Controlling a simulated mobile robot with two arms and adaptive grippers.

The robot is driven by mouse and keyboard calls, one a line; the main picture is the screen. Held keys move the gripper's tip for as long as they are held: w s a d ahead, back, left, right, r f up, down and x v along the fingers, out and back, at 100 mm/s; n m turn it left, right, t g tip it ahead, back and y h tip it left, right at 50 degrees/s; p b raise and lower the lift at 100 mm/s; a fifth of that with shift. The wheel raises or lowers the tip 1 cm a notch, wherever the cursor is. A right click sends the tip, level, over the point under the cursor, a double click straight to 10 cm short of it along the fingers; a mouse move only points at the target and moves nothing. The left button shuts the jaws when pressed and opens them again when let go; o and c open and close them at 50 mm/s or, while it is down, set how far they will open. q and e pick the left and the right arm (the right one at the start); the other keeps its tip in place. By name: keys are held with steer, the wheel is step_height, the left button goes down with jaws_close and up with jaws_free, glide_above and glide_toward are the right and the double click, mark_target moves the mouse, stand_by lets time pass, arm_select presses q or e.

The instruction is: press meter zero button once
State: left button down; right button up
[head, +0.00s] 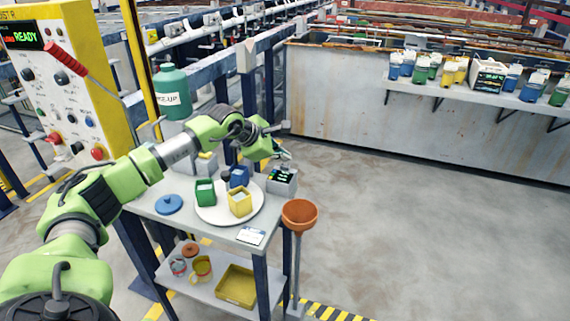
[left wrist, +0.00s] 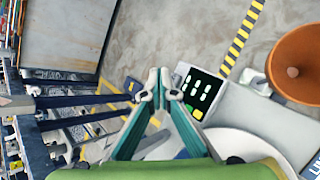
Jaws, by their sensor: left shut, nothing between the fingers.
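The meter is a grey box (head: 285,188) with a dark display and green digits, at the back right corner of the small table. In the left wrist view the meter's display (left wrist: 201,89) is just right of the fingertips, and a small yellow-green button (left wrist: 196,113) shows at its lower edge. My left gripper (head: 284,154) is shut and empty, just above the meter in the head view. Its closed fingers also show in the left wrist view (left wrist: 159,80). I cannot tell whether the tips touch the meter. My right gripper is not in view.
A white round tray (head: 220,217) holds green, yellow and blue containers beside the meter. An orange funnel (head: 299,214) stands on a post at the table's right edge. A blue lid (head: 169,204) lies at the left. Open floor is to the right.

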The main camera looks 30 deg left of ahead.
mark_target(283, 166)
arm_select(q)
steer(key=shift+r, duration=0.1)
steer(key=shift+r+p, duration=1.55)
steer(key=shift+r, duration=0.9)
steer(key=shift+f, duration=0.1)
